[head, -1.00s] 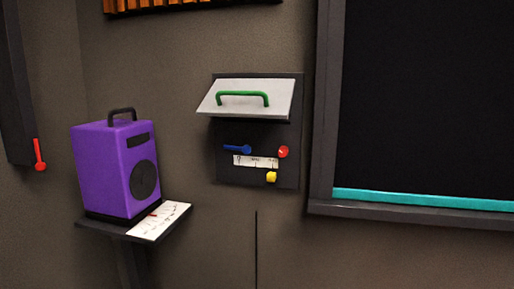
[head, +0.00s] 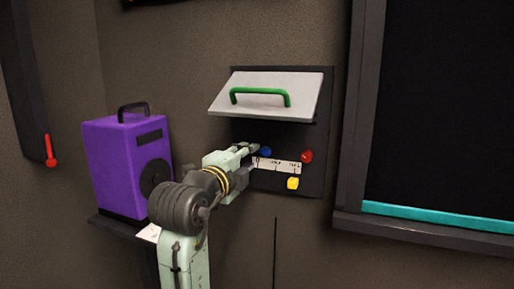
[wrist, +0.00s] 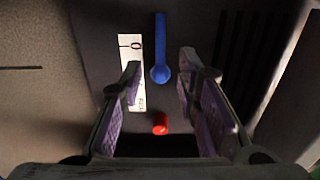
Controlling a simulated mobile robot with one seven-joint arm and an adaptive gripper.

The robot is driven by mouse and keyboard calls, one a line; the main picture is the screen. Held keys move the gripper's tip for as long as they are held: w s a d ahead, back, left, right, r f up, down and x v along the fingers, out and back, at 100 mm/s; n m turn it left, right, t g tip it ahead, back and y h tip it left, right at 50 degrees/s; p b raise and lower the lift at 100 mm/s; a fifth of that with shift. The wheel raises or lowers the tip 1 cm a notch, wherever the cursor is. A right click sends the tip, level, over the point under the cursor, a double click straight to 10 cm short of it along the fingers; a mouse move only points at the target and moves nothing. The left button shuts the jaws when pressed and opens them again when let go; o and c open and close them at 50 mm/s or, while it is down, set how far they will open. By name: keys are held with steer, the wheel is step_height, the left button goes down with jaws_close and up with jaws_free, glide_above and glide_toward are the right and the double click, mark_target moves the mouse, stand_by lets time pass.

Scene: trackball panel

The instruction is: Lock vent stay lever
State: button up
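The blue lever (wrist: 160,48) is on the dark wall panel (head: 313,190), most likely the vent stay lever. In the wrist view it runs up the picture between my open fingertips, with a clear gap on each side. The grey flap (head: 300,90) with a green handle (head: 260,92) is tilted out above the lever.
A red knob (head: 306,156) and a yellow knob (head: 293,183) stick out near a white label strip (head: 280,165). A purple speaker (head: 125,165) stands on a small shelf at the left. A dark framed board (head: 440,110) is at the right.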

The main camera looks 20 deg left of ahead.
steer(key=shift+w+d+p, duration=0.1)
steer(key=shift+w+p, duration=0.5)
steer(key=shift+w, duration=2.15)
steer(key=shift+c, duration=0.5)
jaws_close()
